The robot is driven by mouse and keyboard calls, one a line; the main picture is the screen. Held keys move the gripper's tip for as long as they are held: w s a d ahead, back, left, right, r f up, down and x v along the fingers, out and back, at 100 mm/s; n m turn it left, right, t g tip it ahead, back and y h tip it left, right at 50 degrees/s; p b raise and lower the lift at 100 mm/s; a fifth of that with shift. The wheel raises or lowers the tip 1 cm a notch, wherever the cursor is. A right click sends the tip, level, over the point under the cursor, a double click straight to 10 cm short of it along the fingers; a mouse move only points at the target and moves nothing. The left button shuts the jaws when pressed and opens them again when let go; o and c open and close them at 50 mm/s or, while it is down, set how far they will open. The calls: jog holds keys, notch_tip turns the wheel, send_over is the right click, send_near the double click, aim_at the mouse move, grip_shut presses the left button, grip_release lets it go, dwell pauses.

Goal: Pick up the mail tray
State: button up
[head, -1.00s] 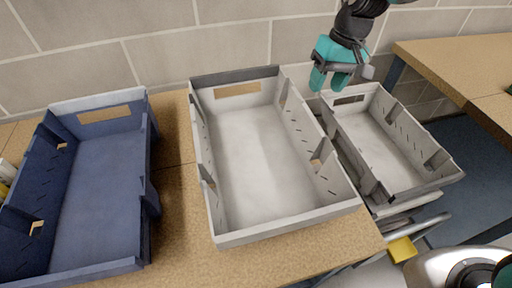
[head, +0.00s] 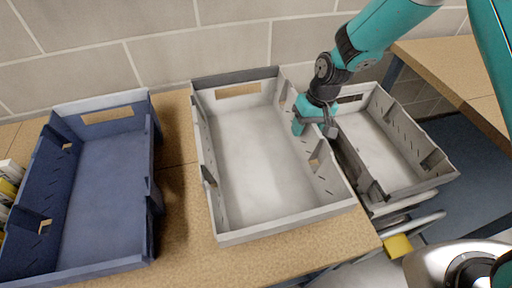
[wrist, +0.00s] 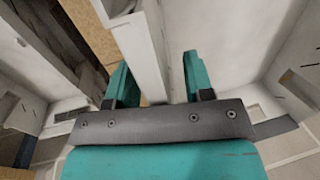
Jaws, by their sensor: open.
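A white-grey mail tray (head: 285,224), open and empty, lies on the wooden table in the middle of the head view. My gripper (head: 312,130) is open at the tray's right long wall. In the wrist view my gripper (wrist: 160,82) has one finger on each side of a pale wall (wrist: 143,45), with visible room between wall and fingers. One finger is over the tray's inside (wrist: 225,35), the other over the gap outside. The lowest part of the fingers is partly hidden in the head view.
A blue tray (head: 78,268) lies on the table to the left, with small items at its far left. Another white-grey tray (head: 425,183) stands close on the right, on a metal-framed support. A block wall (head: 230,45) runs behind.

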jog(key=shift+c, duration=0.3)
grip_shut()
jog(key=shift+r, duration=0.1)
dwell(1.0)
